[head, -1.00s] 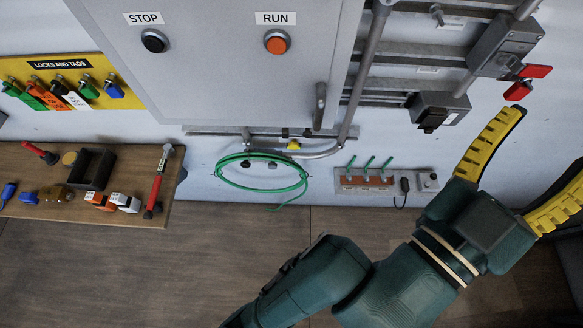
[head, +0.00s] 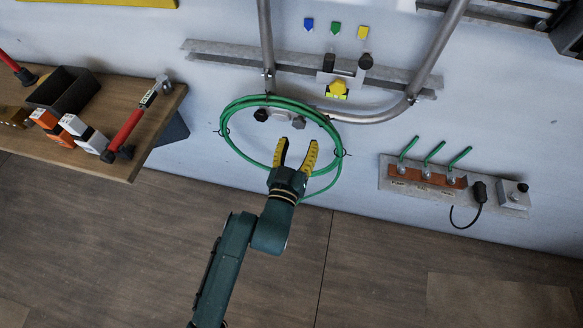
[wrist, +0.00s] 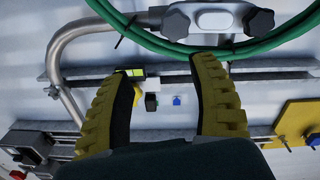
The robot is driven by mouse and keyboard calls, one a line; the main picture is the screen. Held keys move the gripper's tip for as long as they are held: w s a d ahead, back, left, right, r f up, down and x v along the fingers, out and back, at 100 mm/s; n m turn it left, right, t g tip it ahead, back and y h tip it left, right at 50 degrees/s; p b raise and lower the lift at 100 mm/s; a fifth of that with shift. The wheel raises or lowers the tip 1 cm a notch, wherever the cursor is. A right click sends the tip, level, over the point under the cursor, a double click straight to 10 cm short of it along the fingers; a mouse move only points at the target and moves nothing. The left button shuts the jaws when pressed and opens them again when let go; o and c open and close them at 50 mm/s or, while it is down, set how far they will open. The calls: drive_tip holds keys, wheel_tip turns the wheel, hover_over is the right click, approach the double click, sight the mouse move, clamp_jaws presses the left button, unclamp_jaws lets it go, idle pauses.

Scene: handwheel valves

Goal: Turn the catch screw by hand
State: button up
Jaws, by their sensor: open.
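My gripper (head: 298,148) is open, with its two yellow ribbed fingers apart and nothing between them. In the head view it stands in front of the lower part of a coiled green hose (head: 232,110), just below two black knobs (head: 299,122). In the wrist view my gripper (wrist: 165,70) shows open, and a grey plate with two dark lobed knobs (wrist: 259,20) lies at the top, beyond the fingertips. I cannot tell which is the catch screw.
A bent grey pipe (head: 425,75) and a metal rail (head: 215,50) run along the wall. A panel with green-handled levers (head: 428,172) is at right. A wooden bench (head: 120,165) with tools is at left. The floor (head: 130,240) is clear.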

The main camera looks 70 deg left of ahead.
sight(299, 125)
drive_tip(key=shift+g, duration=0.3)
drive_tip(key=w+a+f+b, duration=0.1)
drive_tip(key=a, duration=0.1)
drive_tip(key=a+f, duration=0.1)
drive_tip(key=a, duration=0.1)
drive_tip(key=w+a+f+b, duration=0.1)
drive_tip(key=a, duration=0.2)
drive_tip(key=shift+w+b, duration=0.3)
drive_tip(key=shift+b, duration=0.05)
drive_tip(key=shift+w+a+r, duration=0.2)
drive_tip(key=shift+a, duration=0.1)
